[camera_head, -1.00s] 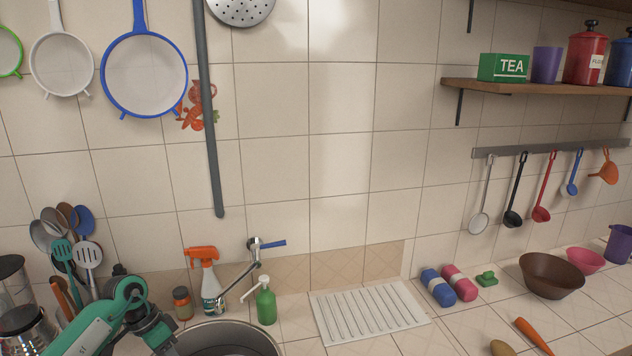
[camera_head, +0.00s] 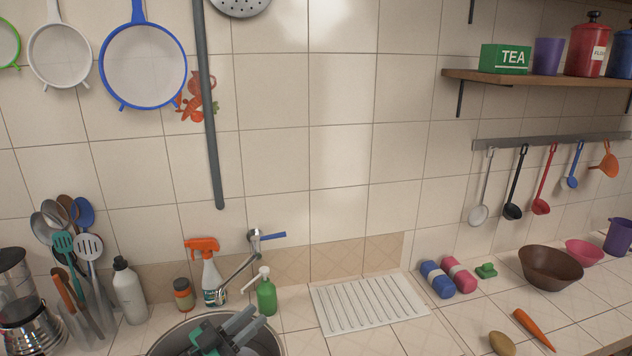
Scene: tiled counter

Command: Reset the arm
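My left gripper (camera_head: 246,322) is in the head view at the bottom, over the round metal sink (camera_head: 165,345). Its two dark grey fingers point up and to the right, side by side with a narrow gap between them, and nothing shows between them. The green and black wrist part is behind the fingers, and the rest of the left arm is out of view. My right gripper and arm are not in view.
A green soap bottle (camera_head: 266,296), a tap (camera_head: 254,245) and an orange-topped spray bottle (camera_head: 212,280) stand close behind the gripper. A grey bottle (camera_head: 130,292) and utensils stand left. A white drying rack (camera_head: 368,304) lies right of the sink.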

